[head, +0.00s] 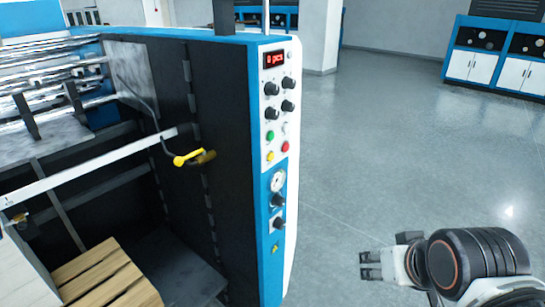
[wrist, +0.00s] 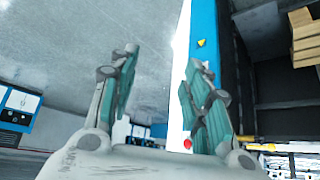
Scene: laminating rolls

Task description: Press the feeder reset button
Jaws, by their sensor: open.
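The feeder's control panel (head: 273,100) is on the narrow end of the blue and black machine. No readable label shows which one is the reset button. My gripper (head: 365,265) is low on the right, apart from the panel, pointing left. In the wrist view my gripper (wrist: 160,58) is open and empty, with a red round spot (wrist: 187,143) near the right finger.
A yellow-handled lever (head: 190,158) sticks out on the machine's side. A gauge (head: 277,181) and lower knobs sit below the buttons. A wooden pallet (head: 105,278) lies at lower left. Blue and white cabinets (head: 495,60) stand far back. The grey floor (head: 410,130) is clear.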

